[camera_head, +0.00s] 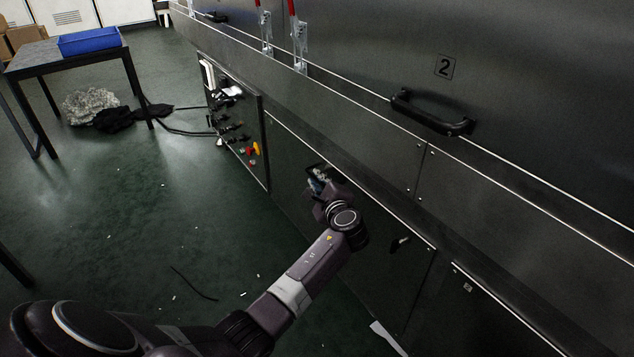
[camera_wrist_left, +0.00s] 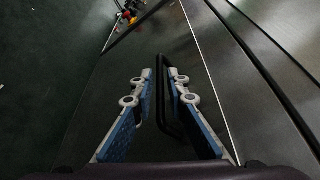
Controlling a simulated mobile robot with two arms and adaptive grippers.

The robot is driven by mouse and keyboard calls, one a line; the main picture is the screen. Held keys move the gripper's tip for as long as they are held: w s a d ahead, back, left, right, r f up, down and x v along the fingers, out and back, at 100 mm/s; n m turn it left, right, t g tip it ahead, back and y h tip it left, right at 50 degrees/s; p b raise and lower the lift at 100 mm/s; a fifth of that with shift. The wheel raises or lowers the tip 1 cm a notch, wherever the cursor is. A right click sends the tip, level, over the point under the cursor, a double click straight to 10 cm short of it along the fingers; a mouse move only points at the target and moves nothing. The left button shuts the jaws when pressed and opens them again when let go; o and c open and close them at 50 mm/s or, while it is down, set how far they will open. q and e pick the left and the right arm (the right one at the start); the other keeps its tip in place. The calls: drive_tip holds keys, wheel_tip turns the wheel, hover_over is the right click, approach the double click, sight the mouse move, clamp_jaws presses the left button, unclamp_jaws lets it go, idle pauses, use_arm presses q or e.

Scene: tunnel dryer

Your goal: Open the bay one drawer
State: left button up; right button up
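The dark drawer front (camera_head: 288,160) is a low panel on the long dryer's side, left of the number 2 door. It looks closed, and I cannot read a bay label on it. My left gripper (camera_head: 318,184) is at this panel, partly hidden by its own wrist. In the left wrist view, the black bar handle (camera_wrist_left: 162,68) stands out from the panel. Its near bar runs between the two blue-padded fingers of the left gripper (camera_wrist_left: 160,77). A narrow gap shows beside the bar, so the fingers look open around it. My right gripper is not in view.
A control panel (camera_head: 238,120) with knobs and a red and yellow button juts out left of the drawer. The number 2 door has a black handle (camera_head: 432,113) above. A table (camera_head: 35,58) with a blue tray (camera_head: 90,41) stands far left. The green floor before the drawer is mostly clear.

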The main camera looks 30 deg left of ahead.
use_arm(q)
clamp_jaws()
drive_tip(key=shift+a, duration=0.1)
idle(0.4)
